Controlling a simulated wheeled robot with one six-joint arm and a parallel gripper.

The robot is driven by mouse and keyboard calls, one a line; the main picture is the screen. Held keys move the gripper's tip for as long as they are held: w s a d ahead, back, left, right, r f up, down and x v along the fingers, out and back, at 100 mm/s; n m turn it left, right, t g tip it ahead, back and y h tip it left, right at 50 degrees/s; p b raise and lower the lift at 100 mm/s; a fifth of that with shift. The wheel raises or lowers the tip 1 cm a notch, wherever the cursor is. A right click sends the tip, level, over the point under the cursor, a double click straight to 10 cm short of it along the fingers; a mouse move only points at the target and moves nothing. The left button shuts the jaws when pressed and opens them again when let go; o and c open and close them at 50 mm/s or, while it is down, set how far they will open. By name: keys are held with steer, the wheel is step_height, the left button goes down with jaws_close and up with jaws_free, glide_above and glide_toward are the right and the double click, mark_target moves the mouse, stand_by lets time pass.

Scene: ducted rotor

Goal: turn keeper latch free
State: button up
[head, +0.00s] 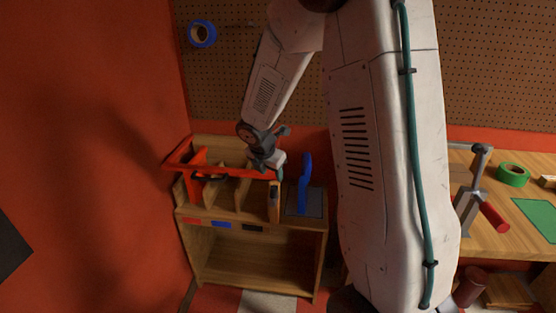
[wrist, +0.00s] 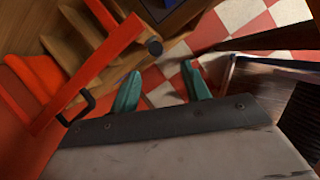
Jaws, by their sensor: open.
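A long red bar (head: 230,170) lies across the top of the slotted wooden rack (head: 262,235); this looks like the keeper latch, though I cannot be sure. In the wrist view the red bar (wrist: 90,72) runs diagonally, with a black bent handle (wrist: 76,106) at its side and a round black knob (wrist: 154,47) close by. My gripper (head: 278,173) is above the right end of the rack. In the wrist view its teal fingers (wrist: 161,87) are apart with nothing between them. Part of the rack top is hidden behind my wrist in the head view.
A blue upright piece (head: 304,184) stands on a grey plate right of the slots. To the right is a workbench (head: 500,243) with a red-handled clamp (head: 493,214) and green tape (head: 513,174). Blue tape (head: 202,33) hangs on the pegboard. An orange wall bounds the left.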

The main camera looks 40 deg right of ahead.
steer(key=s+a+r+m, duration=0.5)
steer(key=s+r+m, duration=0.5)
steer(key=s+r, duration=0.1)
steer(key=shift+s+a+r+g+y, duration=0.25)
steer(key=shift+a+r+g+y, duration=0.1)
steer(key=shift+r, duration=0.25)
